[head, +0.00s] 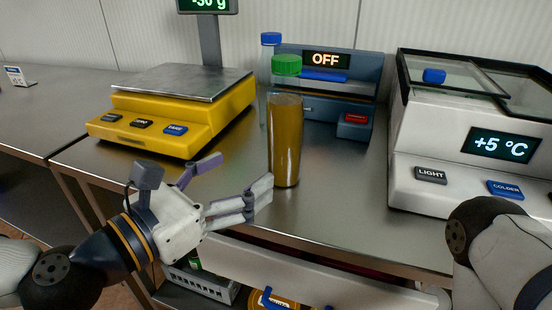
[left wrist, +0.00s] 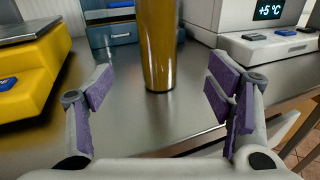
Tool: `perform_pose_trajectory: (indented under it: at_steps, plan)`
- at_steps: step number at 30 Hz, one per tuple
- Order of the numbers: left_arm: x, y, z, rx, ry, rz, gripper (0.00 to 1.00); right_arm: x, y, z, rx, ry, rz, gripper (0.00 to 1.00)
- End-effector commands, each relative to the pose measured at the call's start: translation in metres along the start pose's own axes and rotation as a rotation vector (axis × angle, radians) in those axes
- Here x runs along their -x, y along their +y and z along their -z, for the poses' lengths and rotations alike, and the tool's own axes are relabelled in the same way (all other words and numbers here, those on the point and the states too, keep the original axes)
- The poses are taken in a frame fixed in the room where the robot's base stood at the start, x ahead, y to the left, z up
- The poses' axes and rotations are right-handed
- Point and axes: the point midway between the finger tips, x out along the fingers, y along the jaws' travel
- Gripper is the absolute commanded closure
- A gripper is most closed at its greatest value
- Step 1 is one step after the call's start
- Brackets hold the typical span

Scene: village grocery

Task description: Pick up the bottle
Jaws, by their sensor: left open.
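A tall amber-brown bottle (head: 285,140) with a green cap stands upright on the metal counter. Its lower part shows in the left wrist view (left wrist: 158,45), where its top is cut off. My left gripper (head: 238,176) is open, low on the near left side of the bottle. In the left wrist view my left gripper (left wrist: 163,82) has its purple-padded fingers spread wide. The bottle stands beyond the fingers, roughly centred between them, and nothing is held. My right gripper is out of view; only part of my right arm shows at the lower right.
A yellow scale (head: 150,125) stands left of the bottle. Behind it are a blue-grey device (head: 340,75) reading OFF and a blue-capped container (head: 271,40), mostly hidden. A white cooling unit (head: 430,150) stands to the right. The counter's front edge is close, with a grey crate (head: 205,285) below.

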Motion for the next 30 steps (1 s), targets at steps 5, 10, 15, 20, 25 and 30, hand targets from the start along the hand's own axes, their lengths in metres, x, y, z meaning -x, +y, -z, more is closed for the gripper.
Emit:
perform_pose_trajectory:
  at_steps: [5, 10, 15, 20, 25, 30]
  plan:
    - [-0.021, 0.011, -0.014, 0.045, -0.044, -0.024, 0.26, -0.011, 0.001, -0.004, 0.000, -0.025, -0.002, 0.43]
    - [-0.056, 0.011, -0.020, 0.039, -0.045, -0.025, 0.26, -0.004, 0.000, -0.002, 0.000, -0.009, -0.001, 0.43]
    - [-0.079, 0.009, -0.023, 0.038, -0.045, -0.024, 0.26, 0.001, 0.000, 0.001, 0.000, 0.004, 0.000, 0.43]
    - [-0.109, 0.005, -0.025, 0.037, -0.045, -0.025, 0.26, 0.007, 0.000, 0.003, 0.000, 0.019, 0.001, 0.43]
    - [-0.120, 0.006, -0.022, 0.040, -0.041, -0.025, 0.26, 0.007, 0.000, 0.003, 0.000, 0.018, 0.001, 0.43]
    - [-0.120, 0.006, -0.022, 0.040, -0.040, -0.025, 0.33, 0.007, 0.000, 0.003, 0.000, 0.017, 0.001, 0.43]
